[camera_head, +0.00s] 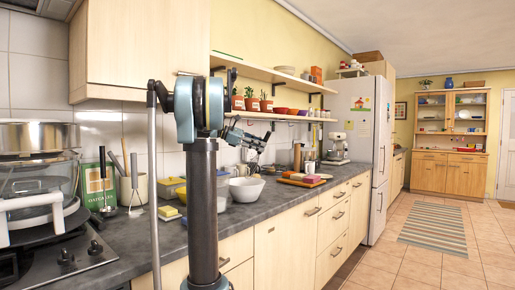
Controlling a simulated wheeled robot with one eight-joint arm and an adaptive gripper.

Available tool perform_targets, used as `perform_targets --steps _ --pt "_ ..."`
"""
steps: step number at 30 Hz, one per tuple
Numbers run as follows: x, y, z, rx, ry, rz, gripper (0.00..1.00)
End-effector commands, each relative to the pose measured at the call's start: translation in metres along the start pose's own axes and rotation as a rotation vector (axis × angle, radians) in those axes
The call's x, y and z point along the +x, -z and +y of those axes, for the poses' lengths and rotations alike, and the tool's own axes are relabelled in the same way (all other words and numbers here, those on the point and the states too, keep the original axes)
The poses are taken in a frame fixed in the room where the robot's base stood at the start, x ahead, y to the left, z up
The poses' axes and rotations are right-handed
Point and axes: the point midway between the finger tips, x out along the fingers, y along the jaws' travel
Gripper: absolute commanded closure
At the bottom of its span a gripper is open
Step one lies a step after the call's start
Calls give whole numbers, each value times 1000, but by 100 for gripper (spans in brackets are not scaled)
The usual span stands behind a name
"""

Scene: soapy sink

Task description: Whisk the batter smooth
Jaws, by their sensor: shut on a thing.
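My gripper (250,156) is small in the picture, beyond my dark column, at the end of my arm. It is above and just behind a white bowl (246,190) on the grey counter. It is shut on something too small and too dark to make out. No whisk can be clearly recognised. The inside of the bowl is too small to tell whether batter is in it. My column hides part of the counter left of the bowl.
The counter (118,252) holds a hob with a glass-sided pot (38,170), a green tin (98,187), a utensil crock (133,190), yellow containers (170,188) and a coloured board (302,180). Shelves hang above.

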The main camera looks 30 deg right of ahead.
Motion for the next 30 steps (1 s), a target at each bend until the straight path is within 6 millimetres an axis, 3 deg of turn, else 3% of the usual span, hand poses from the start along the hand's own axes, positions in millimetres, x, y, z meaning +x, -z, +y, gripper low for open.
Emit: perform_targets --steps 18,30 --pt "-15 -39 16 0 0 0 100" --pt "-16 -44 18 0 0 0 100"
